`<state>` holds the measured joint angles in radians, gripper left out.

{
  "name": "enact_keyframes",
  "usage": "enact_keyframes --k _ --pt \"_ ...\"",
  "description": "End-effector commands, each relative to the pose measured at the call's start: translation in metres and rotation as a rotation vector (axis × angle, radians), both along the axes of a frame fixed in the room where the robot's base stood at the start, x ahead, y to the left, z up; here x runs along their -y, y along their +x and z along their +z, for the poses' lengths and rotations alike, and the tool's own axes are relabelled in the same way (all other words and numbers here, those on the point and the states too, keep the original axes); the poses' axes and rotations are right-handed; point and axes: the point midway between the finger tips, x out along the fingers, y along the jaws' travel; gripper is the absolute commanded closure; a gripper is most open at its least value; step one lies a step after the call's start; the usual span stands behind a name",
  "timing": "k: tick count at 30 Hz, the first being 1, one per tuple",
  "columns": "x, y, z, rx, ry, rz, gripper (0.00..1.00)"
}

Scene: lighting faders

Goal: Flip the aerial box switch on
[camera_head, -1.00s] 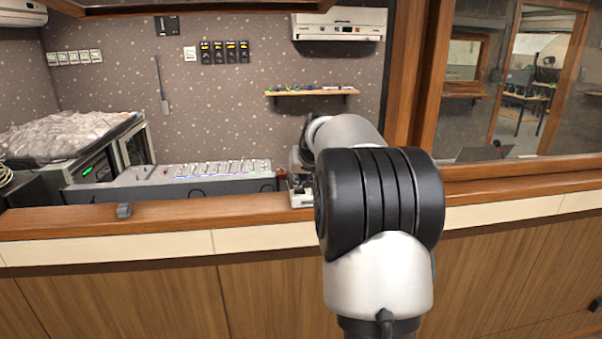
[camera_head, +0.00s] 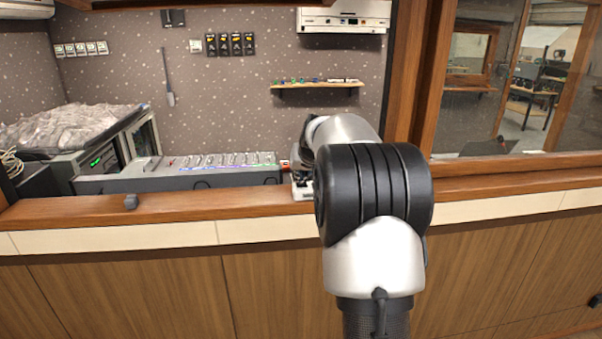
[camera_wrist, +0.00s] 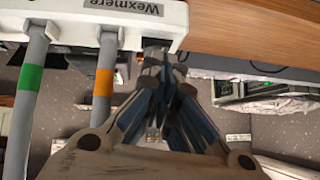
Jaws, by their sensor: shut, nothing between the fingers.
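A white box marked "Wexmere" (camera_wrist: 110,14) fills the upper left of the wrist view, with two grey cables tagged green and orange. I take it to be the aerial box; its switch cannot be made out. In the head view a small white part, likely the same box (camera_head: 303,192), shows on the wooden ledge, mostly behind my arm. My gripper (camera_wrist: 163,62) is shut and empty, its fingertips close to the box's edge beside the orange-tagged cable. I cannot tell whether they touch it.
Behind stands a fader desk (camera_head: 215,172). A window post (camera_head: 408,80) rises just right of my arm. A wall shelf (camera_head: 317,85) hangs behind.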

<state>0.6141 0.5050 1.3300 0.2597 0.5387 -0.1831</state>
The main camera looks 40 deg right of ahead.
Motion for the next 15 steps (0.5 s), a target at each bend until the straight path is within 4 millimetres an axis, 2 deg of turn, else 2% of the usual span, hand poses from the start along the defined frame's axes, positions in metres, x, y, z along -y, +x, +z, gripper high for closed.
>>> enact_keyframes --k 7,15 --pt "0.011 -0.007 0.001 0.001 0.0 -0.003 1.0" --pt "0.013 -0.008 0.002 0.0 -0.001 -0.001 1.0"
